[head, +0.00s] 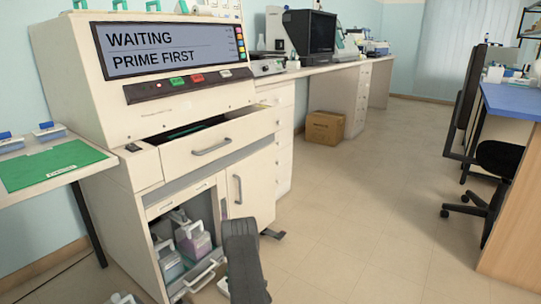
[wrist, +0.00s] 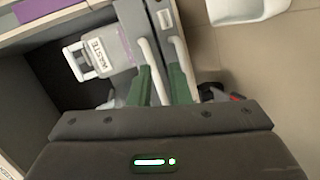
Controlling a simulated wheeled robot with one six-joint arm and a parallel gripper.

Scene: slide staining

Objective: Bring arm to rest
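My arm shows as a dark grey link (head: 243,262) low in the middle of the head view, in front of the staining machine (head: 165,120). My gripper's fingers are hidden in that view. A grey bottle marked WASTE (wrist: 95,58) lies just left of the fingers.
The machine's screen (head: 170,50) reads "WAITING PRIME FIRST". Its upper drawer (head: 215,143) stands pulled out, and bottles (head: 195,242) stand in the compartment below. A green mat (head: 50,163) lies at left. A cardboard box (head: 324,127) and a chair (head: 490,190) stand beyond open floor.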

